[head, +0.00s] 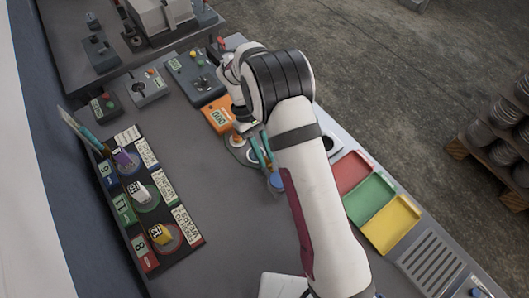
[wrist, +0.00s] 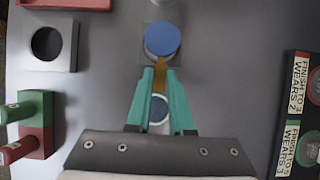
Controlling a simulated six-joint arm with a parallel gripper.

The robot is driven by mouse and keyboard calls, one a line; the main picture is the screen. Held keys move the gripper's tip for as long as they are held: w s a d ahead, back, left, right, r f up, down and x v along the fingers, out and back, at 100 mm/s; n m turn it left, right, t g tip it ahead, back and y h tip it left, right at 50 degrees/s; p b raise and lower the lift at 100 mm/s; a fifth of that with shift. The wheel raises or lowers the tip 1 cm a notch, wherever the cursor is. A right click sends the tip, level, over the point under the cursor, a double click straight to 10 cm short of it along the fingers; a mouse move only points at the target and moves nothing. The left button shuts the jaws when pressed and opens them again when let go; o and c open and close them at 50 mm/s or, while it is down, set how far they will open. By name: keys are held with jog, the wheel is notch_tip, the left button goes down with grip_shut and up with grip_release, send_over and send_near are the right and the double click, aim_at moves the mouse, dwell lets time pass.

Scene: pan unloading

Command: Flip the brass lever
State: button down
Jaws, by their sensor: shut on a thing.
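My gripper (wrist: 161,73) has two teal fingers, shut on the brass lever (wrist: 163,76) in the wrist view. The lever is a narrow brass-coloured bar, partly hidden between the fingertips. It meets a round blue cap (wrist: 162,38) over a grey square plate (wrist: 145,58). In the head view my gripper (head: 269,167) points down beside the blue cap (head: 278,181), and the brass part is too small or hidden to make out there. My arm covers part of this area.
Red (head: 350,172), green (head: 369,199) and yellow (head: 390,224) trays lie right of my arm. An orange meter (head: 217,115) stands close behind the gripper. A dark labelled rack (head: 188,222) is at left. The grey table between is mostly clear.

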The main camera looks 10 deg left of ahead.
jog(key=c, duration=0.8)
grip_release()
jog(key=v, duration=1.5)
jog(key=shift+r, duration=0.4)
jog(key=s+d+r+m+t+y, duration=0.1)
jog(key=s+d+r+m+y, duration=0.15)
jog(key=s+d+r, duration=0.35)
jog(key=s+d+r+m+y, duration=0.1)
jog(key=s+d+r+m, duration=0.3)
jog(key=d, duration=0.4)
jog(key=s+d+f+m+t+y, duration=0.1)
jog(key=s+d+f+m, duration=0.1)
jog(key=s, duration=0.6)
jog(key=s+d+f+m+t+y, duration=0.1)
jog(key=s+f+m+t, duration=0.1)
jog(key=s+f+m, duration=0.2)
jog(key=s+m, duration=0.2)
jog(key=s, duration=0.2)
jog(key=shift+s+d, duration=0.2)
jog(key=shift+d, duration=0.2)
